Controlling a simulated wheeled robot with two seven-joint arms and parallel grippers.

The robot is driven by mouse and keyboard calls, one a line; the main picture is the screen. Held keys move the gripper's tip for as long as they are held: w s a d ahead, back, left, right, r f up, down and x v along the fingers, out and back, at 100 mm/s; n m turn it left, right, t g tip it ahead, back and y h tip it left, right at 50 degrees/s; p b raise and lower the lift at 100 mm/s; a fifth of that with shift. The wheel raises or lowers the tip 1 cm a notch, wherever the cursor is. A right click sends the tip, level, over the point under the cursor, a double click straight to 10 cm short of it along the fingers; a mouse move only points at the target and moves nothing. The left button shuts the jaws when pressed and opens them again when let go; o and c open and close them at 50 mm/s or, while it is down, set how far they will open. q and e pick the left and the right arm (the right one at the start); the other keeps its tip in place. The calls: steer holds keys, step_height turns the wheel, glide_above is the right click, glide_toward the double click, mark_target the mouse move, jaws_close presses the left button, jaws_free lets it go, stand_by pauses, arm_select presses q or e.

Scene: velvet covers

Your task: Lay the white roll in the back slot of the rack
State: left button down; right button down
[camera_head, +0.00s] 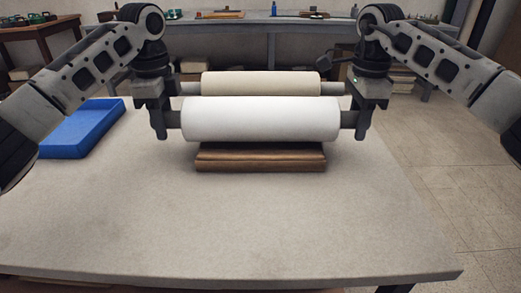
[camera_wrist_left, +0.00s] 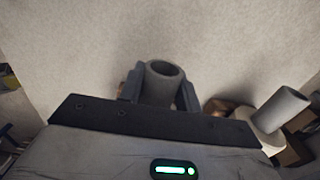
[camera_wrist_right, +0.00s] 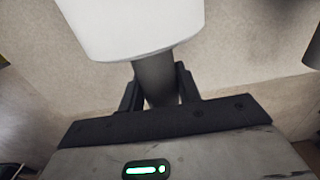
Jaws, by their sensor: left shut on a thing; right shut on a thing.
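The white roll (camera_head: 260,119) is held level above the table, with a grey core end sticking out at each side. My left gripper (camera_head: 166,122) is shut on the left core end, which also shows in the left wrist view (camera_wrist_left: 160,78). My right gripper (camera_head: 355,121) is shut on the right core end; the white roll also shows in the right wrist view (camera_wrist_right: 132,25). The brown wooden rack (camera_head: 260,160) shows below the white roll, its upper parts and slots mostly hidden. A cream roll (camera_head: 260,83) with a grey core lies behind the white roll; its support is hidden.
A blue tray (camera_head: 82,130) stands on the light table (camera_head: 240,225) at the left. The table's front and right are clear. A long bench (camera_head: 225,20) with small items stands behind against the wall.

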arm_select(q)
steer(key=shift+f+b, duration=0.55)
steer(key=shift+f, duration=0.15)
arm_select(e)
steer(key=shift+f, duration=0.7)
arm_select(q)
steer(key=c, duration=1)
jaws_free()
steer(key=shift+r, duration=0.15)
arm_select(e)
steer(key=c, duration=1)
jaws_free()
steer(key=shift+r, duration=0.15)
arm_select(q)
steer(key=o, duration=0.8)
step_height(320, 180, up, 12)
arm_select(e)
steer(key=o, duration=0.8)
